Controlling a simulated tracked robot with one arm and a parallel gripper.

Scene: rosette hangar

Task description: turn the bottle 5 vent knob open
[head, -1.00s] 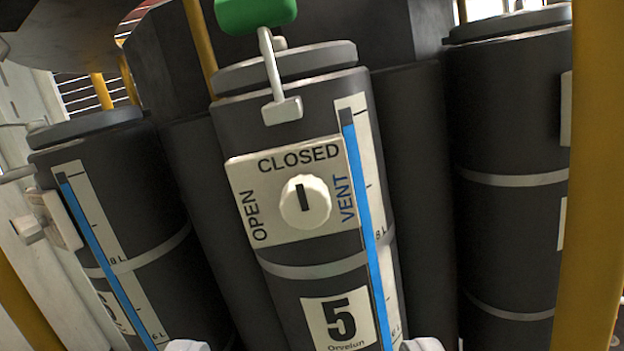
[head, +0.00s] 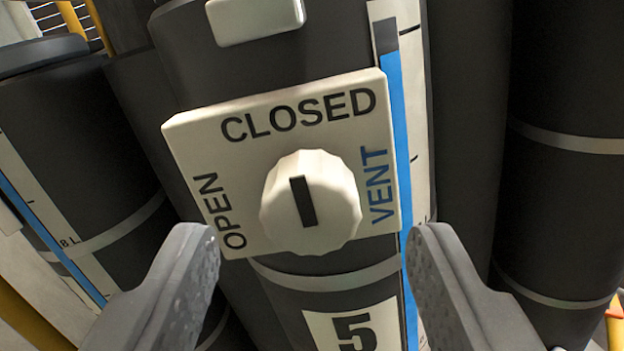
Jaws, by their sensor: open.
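The bottle 5 vent knob (head: 335,207) is a white, fluted round knob with a black pointer bar. The bar is near upright, in line with the word CLOSED at the top. The knob sits on a white plate (head: 200,131) marked OPEN on the left, CLOSED on top and VENT on the right. The plate is on the dark bottle 5 (head: 270,70), whose label 5 (head: 320,330) shows below. My gripper (head: 312,243) is open. Its two grey fingers stand apart, low to the left and right of the knob, and do not appear to touch it.
A blue level gauge strip (head: 391,110) runs down the bottle right of the plate. A white block (head: 255,20) juts out above the plate. Dark bottles stand close on the left (head: 70,130) and right (head: 570,90).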

